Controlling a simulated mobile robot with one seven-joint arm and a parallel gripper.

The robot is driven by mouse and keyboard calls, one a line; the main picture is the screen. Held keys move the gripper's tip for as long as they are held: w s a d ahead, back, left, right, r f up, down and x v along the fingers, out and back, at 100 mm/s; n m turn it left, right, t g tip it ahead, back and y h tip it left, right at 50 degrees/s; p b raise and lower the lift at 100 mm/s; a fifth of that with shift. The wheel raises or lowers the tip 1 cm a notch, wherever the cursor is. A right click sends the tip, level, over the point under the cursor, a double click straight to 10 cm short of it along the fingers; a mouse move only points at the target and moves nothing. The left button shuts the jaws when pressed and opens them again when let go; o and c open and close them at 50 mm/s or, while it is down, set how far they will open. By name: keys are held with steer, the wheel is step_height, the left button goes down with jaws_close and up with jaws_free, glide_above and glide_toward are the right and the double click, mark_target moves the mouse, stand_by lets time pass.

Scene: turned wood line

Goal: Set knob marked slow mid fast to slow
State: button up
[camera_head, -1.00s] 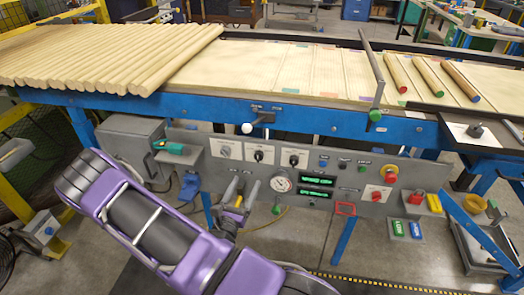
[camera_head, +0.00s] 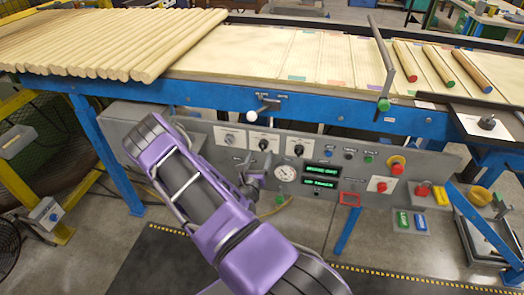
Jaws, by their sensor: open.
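My gripper (camera_head: 252,173) is open and looks empty, just below the left and middle plates and left of the round gauge (camera_head: 286,173). My purple arm hides part of it and the panel's left side.
Green displays (camera_head: 320,176), a red-framed square (camera_head: 349,199) and red push buttons (camera_head: 397,167) are right of the gauge. A white-balled lever (camera_head: 251,115) sticks out above the plates. Wooden rods (camera_head: 110,45) lie on the blue-framed table above.

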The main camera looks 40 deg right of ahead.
mark_target(262, 149)
steer(key=shift+x, duration=1.85)
jaws_close()
